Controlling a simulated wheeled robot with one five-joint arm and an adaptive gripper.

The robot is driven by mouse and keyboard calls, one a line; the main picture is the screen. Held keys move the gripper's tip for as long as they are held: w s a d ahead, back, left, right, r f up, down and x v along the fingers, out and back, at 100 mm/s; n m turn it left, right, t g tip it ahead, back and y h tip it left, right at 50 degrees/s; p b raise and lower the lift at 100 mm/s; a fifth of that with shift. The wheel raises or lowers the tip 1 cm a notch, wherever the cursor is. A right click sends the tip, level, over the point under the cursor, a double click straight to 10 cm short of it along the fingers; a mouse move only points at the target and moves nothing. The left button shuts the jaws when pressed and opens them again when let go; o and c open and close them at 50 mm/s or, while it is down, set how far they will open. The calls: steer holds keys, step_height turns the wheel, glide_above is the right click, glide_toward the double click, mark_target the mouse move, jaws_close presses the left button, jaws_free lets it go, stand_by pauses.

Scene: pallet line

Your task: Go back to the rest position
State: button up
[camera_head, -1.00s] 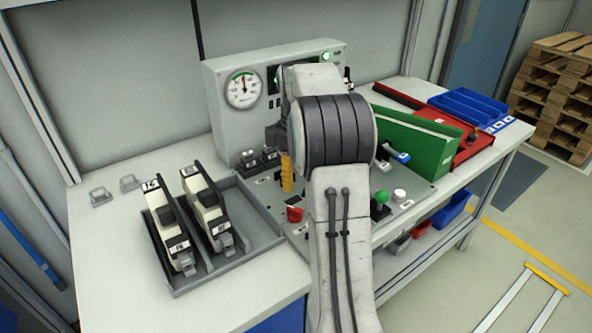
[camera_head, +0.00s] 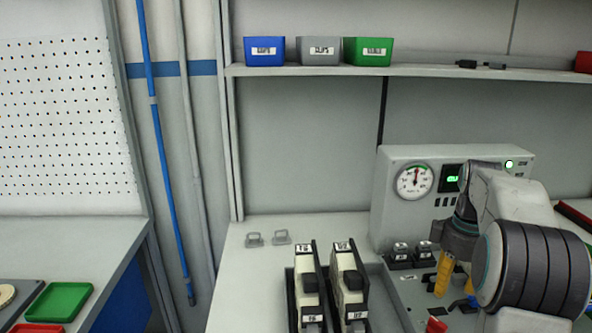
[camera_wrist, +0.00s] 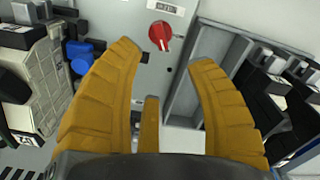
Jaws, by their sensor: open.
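My gripper (camera_wrist: 165,60) shows in the wrist view with its yellow-brown fingers spread apart and nothing between them. It hangs over the grey control panel (camera_wrist: 150,75), with a red knob (camera_wrist: 160,36) beyond the fingertips. In the head view my gripper (camera_head: 447,275) is at the lower right, in front of the panel box with a round gauge (camera_head: 415,181). My arm hides part of the panel there.
Two black-and-cream devices (camera_head: 309,296) (camera_head: 349,290) stand in a grey tray (camera_head: 395,300) left of my gripper. Blue (camera_head: 264,51), grey (camera_head: 319,51) and green (camera_head: 367,51) bins sit on the shelf (camera_head: 420,70). A side table with a green tray (camera_head: 58,302) is at the far left.

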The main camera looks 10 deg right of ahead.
steer(key=s+a+r+m+t+p, duration=0.1)
steer(key=s+a+r, duration=0.3)
steer(key=a, duration=0.4)
steer(key=s+a+f+m+t+p, duration=0.1)
steer(key=s+a+m+t+p, duration=0.1)
steer(key=s+a, duration=1.1)
steer(key=s+m+p, duration=0.1)
steer(key=s+m, duration=0.1)
steer(key=s, duration=0.1)
steer(key=shift+s+p, duration=0.25)
steer(key=shift+p, duration=0.15)
